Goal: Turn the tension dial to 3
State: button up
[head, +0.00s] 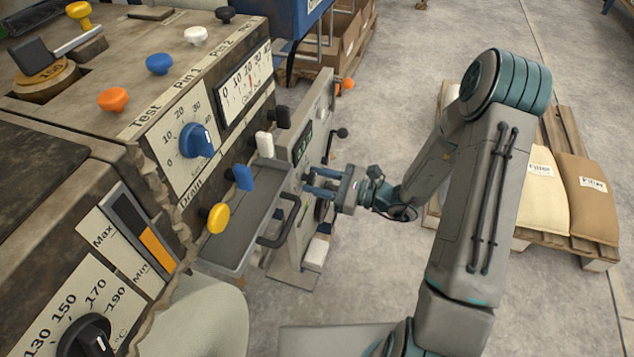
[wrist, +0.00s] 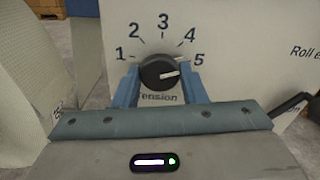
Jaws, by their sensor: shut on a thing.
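The tension dial (wrist: 159,73) is a round black knob on a pale panel in the wrist view. Numbers 1 to 5 with tick marks arc over it, and "ension" shows below, its first letter covered. Its white pointer line points right, close to the 5. My gripper (wrist: 159,82) has one blue finger on each side of the dial and is shut on it. In the head view my gripper (head: 315,180) reaches left to the front of the grey machine panel (head: 313,120). There the dial cannot be made out.
A black lever (head: 340,133) sticks out of the panel above my gripper. A tray with a dark handle (head: 282,232) stands to the left. A larger console with coloured knobs (head: 197,140) is further left. A pallet with sacks (head: 545,190) lies behind my arm.

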jog(key=shift+w+d+n+b, duration=0.1)
jog(key=shift+n+b, duration=6.25)
jog(key=shift+n, duration=0.45)
jog(key=o, duration=1)
jog(key=shift+c, duration=0.2)
jog(key=p+v, duration=0.3)
jog(key=v, duration=1.1)
jog(key=shift+r, duration=0.15)
